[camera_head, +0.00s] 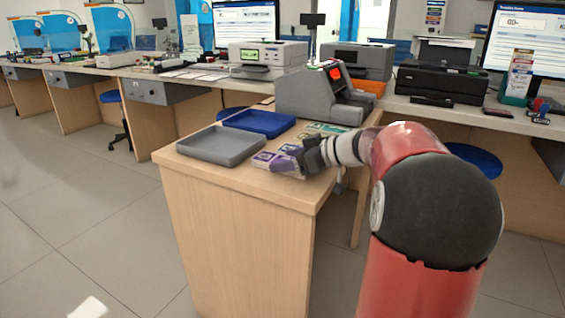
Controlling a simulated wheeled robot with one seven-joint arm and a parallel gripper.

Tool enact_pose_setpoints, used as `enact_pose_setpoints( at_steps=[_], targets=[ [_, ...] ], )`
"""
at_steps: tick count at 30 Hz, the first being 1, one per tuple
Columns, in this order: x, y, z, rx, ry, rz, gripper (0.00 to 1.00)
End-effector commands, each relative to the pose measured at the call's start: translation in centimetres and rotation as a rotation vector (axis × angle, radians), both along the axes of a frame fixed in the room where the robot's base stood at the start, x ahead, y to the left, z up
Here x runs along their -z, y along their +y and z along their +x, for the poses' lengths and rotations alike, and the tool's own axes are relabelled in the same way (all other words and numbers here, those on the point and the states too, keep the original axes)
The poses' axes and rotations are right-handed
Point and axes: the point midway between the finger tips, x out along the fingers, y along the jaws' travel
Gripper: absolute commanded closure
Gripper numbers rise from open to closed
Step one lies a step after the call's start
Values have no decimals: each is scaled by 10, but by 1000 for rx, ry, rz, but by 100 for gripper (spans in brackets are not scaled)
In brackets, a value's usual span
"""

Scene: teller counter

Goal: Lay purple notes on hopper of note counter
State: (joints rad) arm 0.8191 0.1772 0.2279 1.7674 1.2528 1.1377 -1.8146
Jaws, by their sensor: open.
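The purple notes (264,160) lie on the wooden counter, just right of the grey tray. My gripper (302,160) reaches in from the right and is low at the right end of the purple notes. It is open, and its dark fingers partly cover that end; I cannot tell whether they touch the notes. The note counter (305,98) is a grey machine with a small red display, behind my gripper at the back of the same counter. Its hopper is hard to make out at this angle.
A grey tray (208,158) and a blue tray (246,128) sit left of the notes. Greenish notes (322,129) lie between my gripper and the note counter. Printers (356,61) and monitors stand on the desk behind. The counter's front edge is close to the notes.

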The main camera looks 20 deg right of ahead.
Motion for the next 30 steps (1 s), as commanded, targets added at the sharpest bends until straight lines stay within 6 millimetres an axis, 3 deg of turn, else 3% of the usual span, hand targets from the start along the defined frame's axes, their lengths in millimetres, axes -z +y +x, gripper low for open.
enact_pose_setpoints(
  at_steps=[7,15,17,25,30],
  targets=[
    [4,2,1,-1,5,2,35],
    [4,2,1,-2,7,2,70],
    [4,2,1,-2,7,2,74],
    [2,2,1,-3,7,2,74],
    [-15,2,2,-3,2,0,74]
  ],
)
